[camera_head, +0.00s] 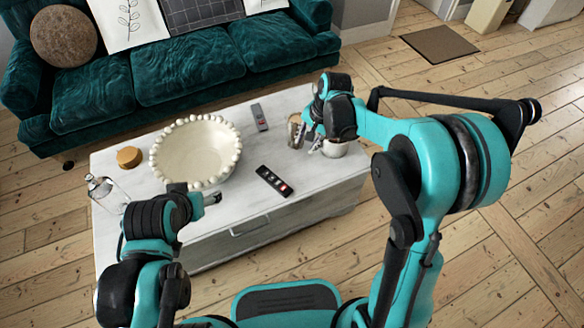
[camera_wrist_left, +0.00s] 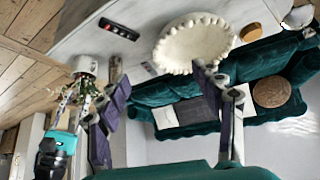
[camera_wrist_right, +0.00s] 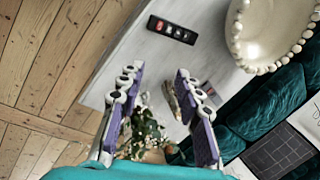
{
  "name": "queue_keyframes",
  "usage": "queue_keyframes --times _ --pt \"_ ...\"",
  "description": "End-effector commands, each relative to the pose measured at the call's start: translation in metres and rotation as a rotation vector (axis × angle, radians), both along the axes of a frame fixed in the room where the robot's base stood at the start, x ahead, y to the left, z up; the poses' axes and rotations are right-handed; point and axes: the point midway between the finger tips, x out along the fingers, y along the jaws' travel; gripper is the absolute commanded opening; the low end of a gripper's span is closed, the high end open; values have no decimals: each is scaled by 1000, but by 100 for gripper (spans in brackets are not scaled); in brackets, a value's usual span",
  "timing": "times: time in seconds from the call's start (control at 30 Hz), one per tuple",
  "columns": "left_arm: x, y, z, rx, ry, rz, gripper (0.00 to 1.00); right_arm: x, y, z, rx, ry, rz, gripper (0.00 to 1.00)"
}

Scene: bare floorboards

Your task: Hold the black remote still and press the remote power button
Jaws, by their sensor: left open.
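The black remote (camera_head: 274,181) lies flat on the white table near its front edge, with small red and white marks on its face. It also shows in the left wrist view (camera_wrist_left: 118,29) and the right wrist view (camera_wrist_right: 172,29). I cannot tell which mark is the power button. My left gripper (camera_wrist_left: 160,74) is open and empty; in the head view it is over the table's front, left of the remote. My right gripper (camera_wrist_right: 158,74) is open over the table's right part, beyond and right of the remote. Neither gripper touches the remote.
The white table (camera_head: 230,215) also bears a cream beaded bowl (camera_head: 197,150), a grey remote (camera_head: 260,117), a round wooden box (camera_head: 130,157) and a glass bottle (camera_head: 104,190). A potted plant (camera_wrist_right: 145,135) stands under my right gripper. A teal sofa (camera_head: 185,70) is behind.

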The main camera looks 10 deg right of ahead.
Motion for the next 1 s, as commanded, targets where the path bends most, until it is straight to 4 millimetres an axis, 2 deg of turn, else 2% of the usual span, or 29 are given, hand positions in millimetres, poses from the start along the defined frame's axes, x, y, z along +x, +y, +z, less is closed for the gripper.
queue_keyframes --times 0.03,0.2,0.4,0.5,0.6,0.77,0.87,1.0 --pt "0 0 0 0 0 0 66 14 5 -21 17 39 -35 34" --pt "0 0 0 0 0 0 66 40 21 -94 67 183 -165 34" --pt "0 0 0 0 0 0 66 48 35 -173 98 322 -285 34" --pt "0 0 0 0 0 0 66 47 38 -196 102 364 -320 34" --pt "1 0 0 -1 1 1 67 46 40 -208 105 385 -337 34" --pt "12 -3 7 -16 19 14 67 45 40 -211 105 392 -343 34" --pt "29 -7 13 -38 47 37 67 45 40 -211 106 391 -342 34" --pt "64 -15 20 -77 98 83 67 45 40 -211 105 390 -342 34"
